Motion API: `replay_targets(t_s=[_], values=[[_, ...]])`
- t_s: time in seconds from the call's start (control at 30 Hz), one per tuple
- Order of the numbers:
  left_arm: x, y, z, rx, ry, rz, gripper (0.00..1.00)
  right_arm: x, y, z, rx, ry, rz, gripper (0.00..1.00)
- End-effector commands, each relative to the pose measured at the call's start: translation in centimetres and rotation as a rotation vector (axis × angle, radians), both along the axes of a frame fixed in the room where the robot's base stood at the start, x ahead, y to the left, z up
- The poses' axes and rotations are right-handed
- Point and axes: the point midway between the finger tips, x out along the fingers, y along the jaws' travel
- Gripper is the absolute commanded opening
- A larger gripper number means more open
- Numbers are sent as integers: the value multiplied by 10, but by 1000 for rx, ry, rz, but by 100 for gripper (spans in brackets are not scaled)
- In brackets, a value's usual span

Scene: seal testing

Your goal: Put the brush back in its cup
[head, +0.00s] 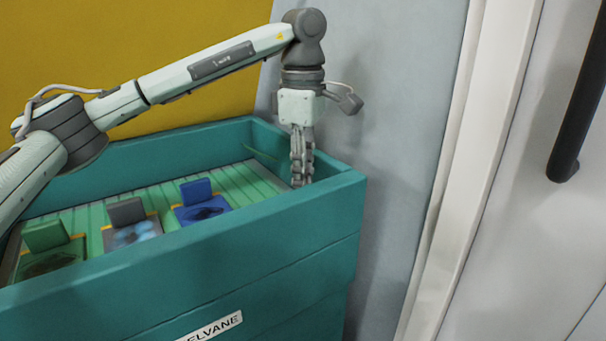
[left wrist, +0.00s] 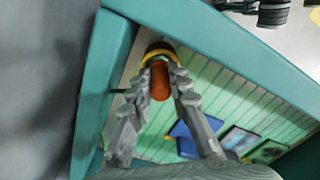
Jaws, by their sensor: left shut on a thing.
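My left gripper (head: 301,180) points down into the right corner of the teal bin, its fingertips partly behind the front wall. In the left wrist view the left gripper (left wrist: 160,85) is shut on the brush, whose red-brown handle (left wrist: 160,82) shows between the fingers. A dark rounded thing with a yellow band (left wrist: 157,50), perhaps the cup, shows around or just beyond the brush. I cannot tell whether the brush is inside it. In the head view the brush and cup are hidden. My right gripper is out of view.
The teal bin (head: 300,208) has high walls close around the gripper. On its green slatted floor (head: 238,182) stand blue (head: 200,192), grey (head: 128,212) and green (head: 45,236) upright pieces with flat panels. A grey wall and a white door frame (head: 470,170) are at the right.

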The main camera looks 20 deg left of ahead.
Motion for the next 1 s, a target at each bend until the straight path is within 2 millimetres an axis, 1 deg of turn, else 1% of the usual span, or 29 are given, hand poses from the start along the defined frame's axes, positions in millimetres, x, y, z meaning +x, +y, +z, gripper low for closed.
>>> replay_targets(t_s=[0.43, 0.77, 0.8, 1.0], values=[[0, 0, -9, 0, 0, 0, 0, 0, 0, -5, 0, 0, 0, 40], [0, 0, -10, 0, -1, 0, 0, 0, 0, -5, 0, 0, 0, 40], [0, 0, -10, 0, -1, 0, 19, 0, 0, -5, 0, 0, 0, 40], [0, 0, -10, 0, 0, 0, 42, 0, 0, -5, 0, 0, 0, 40]])
